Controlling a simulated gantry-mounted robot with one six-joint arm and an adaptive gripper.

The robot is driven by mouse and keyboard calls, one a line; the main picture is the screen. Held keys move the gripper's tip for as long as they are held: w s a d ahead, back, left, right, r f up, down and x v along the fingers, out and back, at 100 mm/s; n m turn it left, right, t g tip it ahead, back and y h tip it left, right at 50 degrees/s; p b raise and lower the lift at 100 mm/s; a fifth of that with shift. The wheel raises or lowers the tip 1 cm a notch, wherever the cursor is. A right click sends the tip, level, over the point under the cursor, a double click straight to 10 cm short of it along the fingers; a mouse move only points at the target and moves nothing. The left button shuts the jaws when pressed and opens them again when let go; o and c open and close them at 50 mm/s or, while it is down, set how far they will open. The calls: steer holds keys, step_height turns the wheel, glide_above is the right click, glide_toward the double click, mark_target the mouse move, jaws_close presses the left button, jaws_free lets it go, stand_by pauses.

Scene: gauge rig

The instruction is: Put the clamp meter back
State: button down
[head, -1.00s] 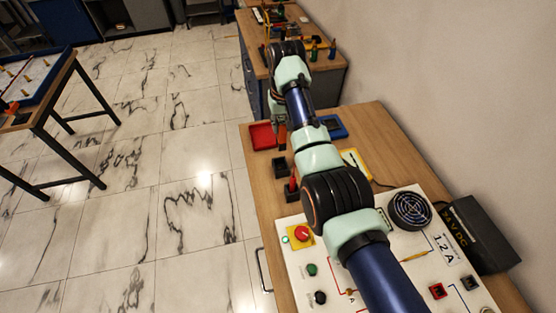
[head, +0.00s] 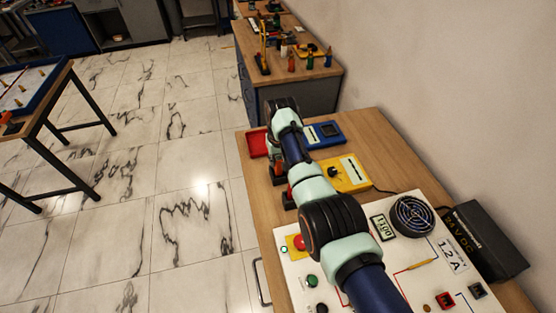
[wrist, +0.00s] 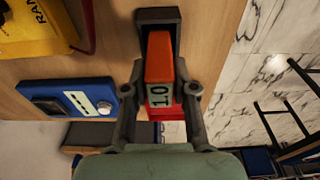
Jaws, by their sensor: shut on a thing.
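My gripper (wrist: 160,90) is shut on the clamp meter (wrist: 159,62), an orange-red body with a pale "1.0" display facing the wrist camera. One finger presses on each side of it. A dark, open-topped holder (wrist: 157,15) shows just beyond the meter's upper end in the wrist view. The meter overlaps the holder there, and I cannot tell whether it is inside or above it. In the head view my gripper (head: 275,155) is low over the left edge of the bench, largely hidden by my arm.
A red tray (head: 257,144) lies beyond my gripper. A blue meter (head: 325,133) and a yellow meter (head: 346,174) lie to the right. The white panel (head: 292,265) with a red button is nearer. The bench's left edge is close; floor lies beyond.

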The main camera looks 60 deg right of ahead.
steer(key=c, duration=1.4)
jaws_free()
steer(key=shift+f, duration=0.15)
steer(key=o, duration=0.5)
steer(key=shift+c, duration=0.2)
step_height(320, 180, up, 12)
steer(key=s+a+p, duration=0.1)
steer(key=p, duration=0.2)
steer(key=shift+a, duration=0.1)
